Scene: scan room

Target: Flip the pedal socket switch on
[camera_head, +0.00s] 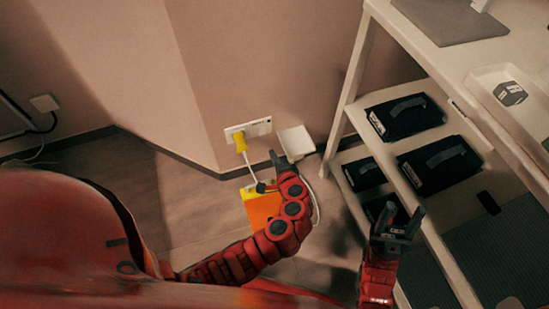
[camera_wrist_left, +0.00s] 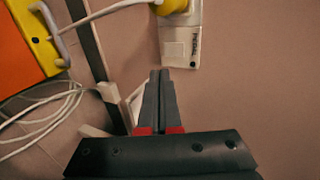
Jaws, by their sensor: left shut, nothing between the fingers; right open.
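The white wall socket (camera_head: 259,128) is low on the pinkish wall, with a yellow plug (camera_head: 240,143) in its left part. In the left wrist view the socket plate (camera_wrist_left: 194,45) is upright, with the yellow plug (camera_wrist_left: 172,6) at its top and a flat white switch (camera_wrist_left: 174,50) below. My left gripper (camera_head: 276,163) is just below and right of the socket in the head view. Its shut, empty fingertips (camera_wrist_left: 160,74) appear just below the switch; I cannot tell whether they touch. An orange and yellow pedal box (camera_head: 262,207) is partly behind my left arm. My right gripper (camera_head: 396,222) is open and empty.
A white shelf unit (camera_head: 352,75) with dark cases (camera_head: 404,117) stands at the right, close to my right gripper. A white box (camera_head: 296,142) is by the wall right of the socket. A white cable (camera_wrist_left: 45,122) lies loosely coiled. Floor left of the pedal is clear.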

